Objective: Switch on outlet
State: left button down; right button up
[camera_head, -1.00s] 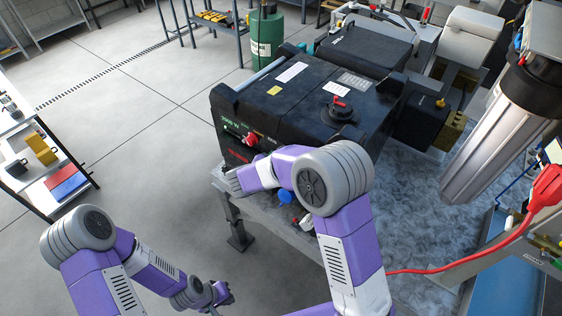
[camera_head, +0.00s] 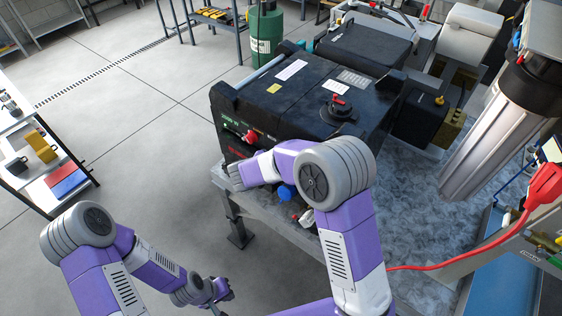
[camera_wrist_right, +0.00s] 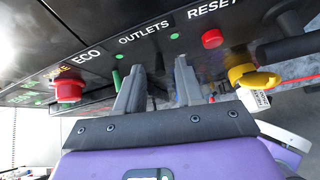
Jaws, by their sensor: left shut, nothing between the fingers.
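The black generator (camera_head: 300,95) stands on the bench, its front panel facing left. In the right wrist view the panel carries the word OUTLETS (camera_wrist_right: 144,33), between ECO and RESET. A small green upright part (camera_wrist_right: 117,77) shows below that word, beside my finger; I cannot tell whether it is a switch or a lamp. My right gripper (camera_wrist_right: 158,75) is open, its two fingers apart and pointing at the panel under OUTLETS; nothing is seen held. In the head view its fingertips are hidden. My left gripper (camera_head: 222,298) is shut and empty, low over the floor, away from the generator.
A red knob (camera_wrist_right: 69,90) sits left of my right fingers, a red button (camera_wrist_right: 212,38) and a yellow knob (camera_wrist_right: 250,76) to the right. A blue cap (camera_head: 286,192) lies below my right wrist. A red cable (camera_head: 455,262) crosses the bench at right. Open floor lies left.

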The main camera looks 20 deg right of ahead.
jog(key=v, duration=0.7)
jog(key=shift+s+a+b, duration=0.2)
jog(key=shift+b, duration=0.15)
jog(key=shift+r, duration=0.1)
jog(key=s+f+m+g+y+b, duration=0.2)
jog(key=s+f+m+y+b, duration=0.2)
jog(key=s+f+m, duration=0.4)
jog(key=s+f+m+g+y+b, duration=0.2)
jog(key=s+f+m, duration=0.6)
jog(key=f, duration=1.2)
jog(key=s+f+m+g+y+b, duration=0.2)
jog(key=s+f+m+y+b, duration=0.4)
jog(key=f+m, duration=0.4)
notch_tip(320, 180, down, 5)
jog(key=shift+s+a+f+g+b, duration=0.15)
jog(key=shift+s+a+g+b, duration=0.15)
jog(key=shift+s+a+b, duration=0.5)
